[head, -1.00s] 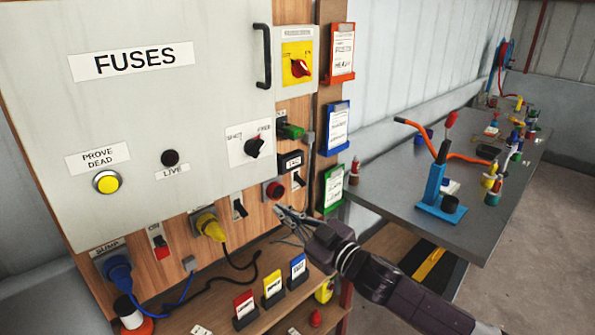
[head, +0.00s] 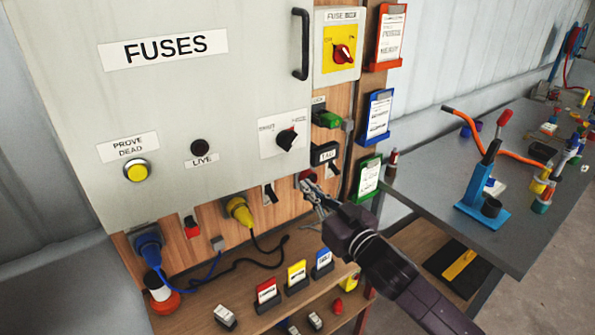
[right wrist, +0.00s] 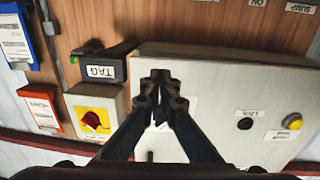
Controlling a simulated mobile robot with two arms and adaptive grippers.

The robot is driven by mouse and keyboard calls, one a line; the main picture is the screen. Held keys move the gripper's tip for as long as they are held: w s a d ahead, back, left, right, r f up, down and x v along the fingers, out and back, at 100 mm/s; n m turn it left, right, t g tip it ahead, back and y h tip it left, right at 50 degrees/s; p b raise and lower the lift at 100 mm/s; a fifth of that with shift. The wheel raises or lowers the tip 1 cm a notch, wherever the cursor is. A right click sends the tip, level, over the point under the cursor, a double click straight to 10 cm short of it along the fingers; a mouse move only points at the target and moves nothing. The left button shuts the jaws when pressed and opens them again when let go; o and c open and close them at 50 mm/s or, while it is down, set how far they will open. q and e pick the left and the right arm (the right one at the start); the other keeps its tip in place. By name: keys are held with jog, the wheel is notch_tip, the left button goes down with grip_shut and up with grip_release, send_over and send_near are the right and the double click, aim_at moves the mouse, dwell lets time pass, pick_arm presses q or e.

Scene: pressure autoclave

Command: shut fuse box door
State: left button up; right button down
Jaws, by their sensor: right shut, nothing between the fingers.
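The fuse box door (head: 90,90) is a large pale grey panel labelled FUSES, with a black bar handle (head: 300,45) near its right edge. It looks flush with its box or nearly so; I cannot tell whether it is fully shut. My right gripper (head: 308,190) is shut and empty, below the door's lower right corner, in front of a red button. In the right wrist view, the picture is upside down, and the gripper's closed fingertips (right wrist: 161,85) overlap the grey door (right wrist: 215,75) and hide part of it. My left gripper is not in view.
A yellow isolator panel with a red knob (head: 343,53) is right of the door. A TAG block (head: 324,154) and a green plug (head: 327,118) sit close above my gripper. Coloured clip holders hang further right. A grey workbench (head: 430,190) with tools stands at right.

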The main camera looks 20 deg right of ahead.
aim_at(290, 171)
jog(key=p+x, duration=0.1)
jog(key=x, duration=0.3)
jog(key=shift+a+r, duration=0.15)
jog(key=shift+r, duration=0.05)
jog(key=shift+w+a+f+p, duration=0.15)
jog(key=shift+w+p, duration=0.3)
jog(key=shift+w, duration=0.2)
